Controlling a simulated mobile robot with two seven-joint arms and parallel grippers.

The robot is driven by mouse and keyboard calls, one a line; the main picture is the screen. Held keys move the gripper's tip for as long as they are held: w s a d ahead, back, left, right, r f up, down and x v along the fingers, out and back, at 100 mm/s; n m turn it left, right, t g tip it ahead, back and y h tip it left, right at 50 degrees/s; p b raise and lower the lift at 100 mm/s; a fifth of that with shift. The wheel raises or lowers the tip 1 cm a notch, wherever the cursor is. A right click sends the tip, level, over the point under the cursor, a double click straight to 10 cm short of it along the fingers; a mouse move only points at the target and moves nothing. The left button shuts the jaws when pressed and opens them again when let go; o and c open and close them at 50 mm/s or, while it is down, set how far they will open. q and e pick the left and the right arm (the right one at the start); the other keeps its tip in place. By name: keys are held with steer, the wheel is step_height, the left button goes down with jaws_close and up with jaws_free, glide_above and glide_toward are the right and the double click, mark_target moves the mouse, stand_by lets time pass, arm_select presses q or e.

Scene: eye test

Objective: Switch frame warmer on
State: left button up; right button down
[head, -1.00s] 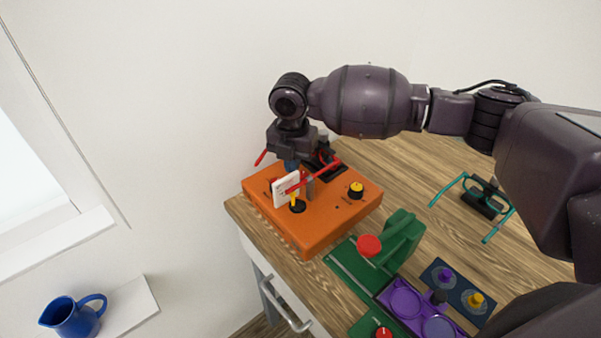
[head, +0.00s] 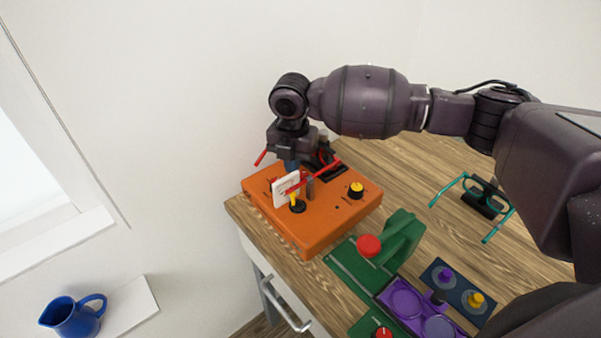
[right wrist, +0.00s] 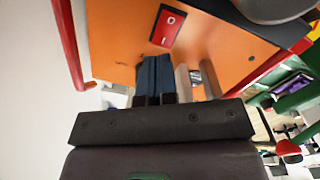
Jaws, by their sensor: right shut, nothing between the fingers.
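The frame warmer is an orange box (head: 330,222) on the wooden worktop near the wall. In the right wrist view its orange top (right wrist: 226,48) carries a red rocker switch (right wrist: 167,27) marked O and I. I cannot tell which side of the switch is pressed. My right gripper (head: 291,167) is over the back left of the box, pointing down. Its blue fingers (right wrist: 154,76) are shut with nothing between them, close to the switch in the wrist view; contact cannot be told. My left gripper is not in view.
Thin red bars (head: 325,173) stick out around the gripper. A green press (head: 400,240), a purple tray (head: 404,303) and teal glasses (head: 489,203) stand nearby. A blue jug (head: 73,317) is far left.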

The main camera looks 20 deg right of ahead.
steer(key=shift+f, duration=0.35)
steer(key=shift+f, duration=0.55)
stand_by(0.5)
steer(key=shift+f+b, duration=0.3)
steer(key=shift+f, duration=0.1)
steer(key=shift+r, duration=0.1)
stand_by(0.3)
steer(key=shift+r+p, duration=1.45)
steer(key=shift+r, duration=0.3)
steer(key=shift+r+p, duration=1.1)
steer(key=shift+r, duration=0.15)
steer(key=shift+r+p, duration=0.45)
steer(key=shift+p, duration=0.05)
